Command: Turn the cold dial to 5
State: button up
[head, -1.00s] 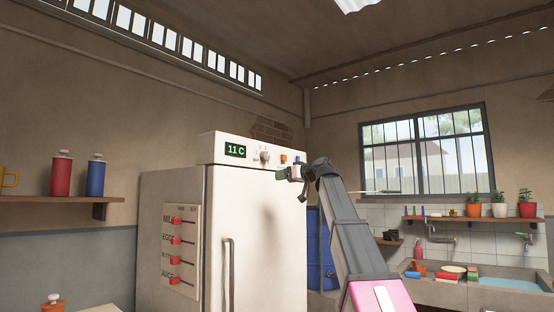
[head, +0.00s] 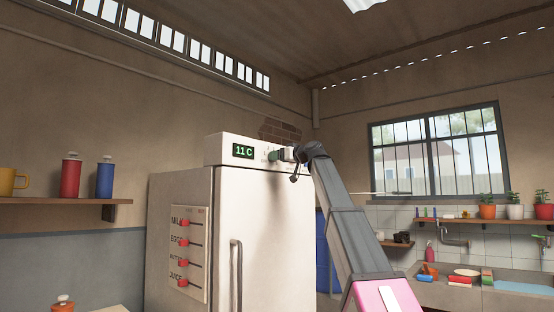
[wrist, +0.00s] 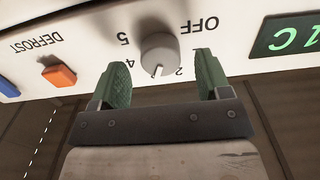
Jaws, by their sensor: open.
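The white fridge (head: 235,230) has a control panel on top, with a green display (head: 243,151) reading 11 C. The cold dial (wrist: 160,52) is a round grey knob with a pale pointer mark directed downward in the wrist view. OFF is printed to its upper right and 5 to its left; a 2 shows at lower right, and other markings are partly hidden. My gripper (wrist: 161,66) is open, with one green finger on each side of the dial and a visible gap on both sides. In the head view my gripper (head: 276,155) covers the dial.
An orange DEFROST button (wrist: 59,76) is on the same panel, left of the dial in the wrist view. Sliders (head: 188,250) for milk, eggs and juice are on the fridge's side. A shelf (head: 60,202) with bottles is at left; a sink counter is at right.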

jog(key=shift+x, duration=0.8)
jog(key=shift+c, duration=0.3)
jog(key=c, duration=0.9)
jog(key=shift+o, duration=0.2)
jog(key=shift+m, duration=0.3)
jog(key=m, duration=1.8)
jog(key=shift+s, duration=0.15)
jog(key=shift+m, duration=0.4)
